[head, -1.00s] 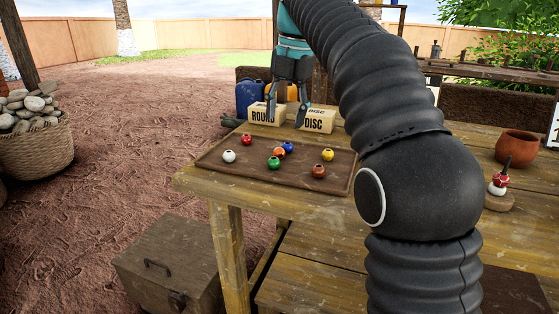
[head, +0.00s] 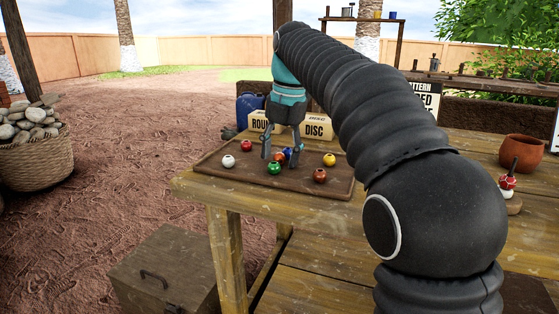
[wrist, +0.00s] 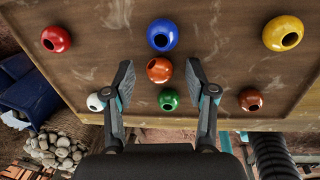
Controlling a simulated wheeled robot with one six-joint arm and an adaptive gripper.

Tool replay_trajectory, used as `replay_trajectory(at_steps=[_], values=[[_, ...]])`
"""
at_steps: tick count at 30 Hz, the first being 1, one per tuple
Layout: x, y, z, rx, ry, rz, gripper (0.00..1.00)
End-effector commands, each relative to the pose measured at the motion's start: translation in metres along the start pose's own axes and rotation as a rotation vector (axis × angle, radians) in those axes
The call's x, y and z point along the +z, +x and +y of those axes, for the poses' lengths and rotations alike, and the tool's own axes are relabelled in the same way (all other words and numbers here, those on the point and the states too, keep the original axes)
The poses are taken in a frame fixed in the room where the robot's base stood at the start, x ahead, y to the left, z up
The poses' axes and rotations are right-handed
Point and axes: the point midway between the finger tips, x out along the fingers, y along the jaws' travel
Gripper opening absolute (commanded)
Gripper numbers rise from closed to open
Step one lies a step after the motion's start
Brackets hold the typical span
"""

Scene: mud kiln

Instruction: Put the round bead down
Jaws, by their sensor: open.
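My gripper (head: 281,157) is open above the wooden tray (head: 228,173), its fingers straddling an orange bead (wrist: 156,76). I cannot tell whether the fingertips touch it. In the wrist view a blue bead (wrist: 163,30) lies beyond it and a green bead (wrist: 168,104) nearer. A white bead (head: 228,161), a red bead (head: 246,146), a yellow bead (head: 329,160) and a brownish-orange bead (head: 319,176) lie around them. Nothing is seen held. The boxes marked ROUND (head: 260,122) and DISC (head: 317,132) stand behind the tray; the gripper partly hides them.
A clay pot (head: 521,152) and a spindle carrying red and white beads (head: 508,183) stand at the right. A chest (head: 165,270) is on the ground, and a basket of stones (head: 32,160) is at the left.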

Motion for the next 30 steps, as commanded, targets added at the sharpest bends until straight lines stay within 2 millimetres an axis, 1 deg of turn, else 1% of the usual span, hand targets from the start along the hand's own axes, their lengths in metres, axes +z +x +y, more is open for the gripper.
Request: replay_trajectory(at_steps=[1, 2, 3, 5, 6, 7, 10, 11, 20, 26, 30], values=[[0.0, 0.0, 0.0, 0.0, 0.0, 0.0, 0.54], [0.0, 0.0, 0.0, 0.0, 0.0, 0.0, 0.46], [0.0, 0.0, 0.0, 0.0, 0.0, 0.0, 0.36], [0.0, 0.0, 0.0, 0.0, 0.0, 0.0, 0.21], [0.0, 0.0, 0.0, 0.0, 0.0, 0.0, 0.11], [0.0, 0.0, 0.0, 0.0, 0.0, 0.0, 0.09], [0.0, 0.0, 0.0, 0.0, 0.0, 0.0, 0.09], [0.0, 0.0, 0.0, 0.0, 0.0, 0.0, 0.06], [0.0, -0.003, 0.001, 0.0, 0.0, 0.0, 0.05], [0.001, -0.02, 0.003, 0.0, 0.001, 0.0, 0.05], [0.001, -0.041, 0.006, 0.002, 0.001, -0.002, 0.05]])
